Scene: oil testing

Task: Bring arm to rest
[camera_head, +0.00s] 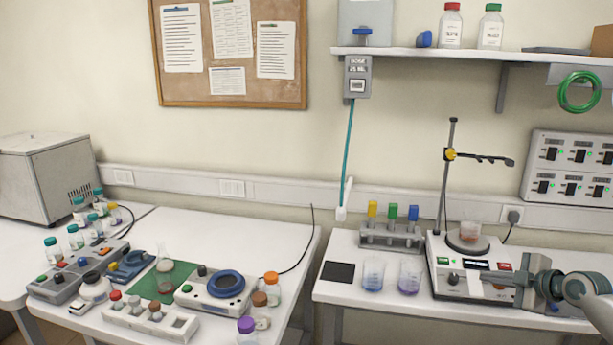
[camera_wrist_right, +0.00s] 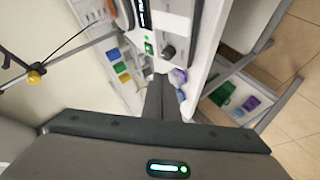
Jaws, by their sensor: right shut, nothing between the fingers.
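My right arm comes in from the right edge of the head view. Its right gripper (camera_head: 528,284) is in front of the right side of a white hotplate stirrer (camera_head: 460,283); I cannot tell whether they touch. In the right wrist view the fingers (camera_wrist_right: 160,95) are together, with nothing between them. A glass beaker (camera_head: 470,231) stands on the stirrer's round plate. My left gripper is not in view.
A stand (camera_head: 447,190) with a clamp rises behind the stirrer. Two beakers (camera_head: 373,274) and a rack of coloured tubes (camera_head: 391,238) stand to its left. The left table (camera_head: 230,240) holds several bottles and devices. A gap separates the two tables.

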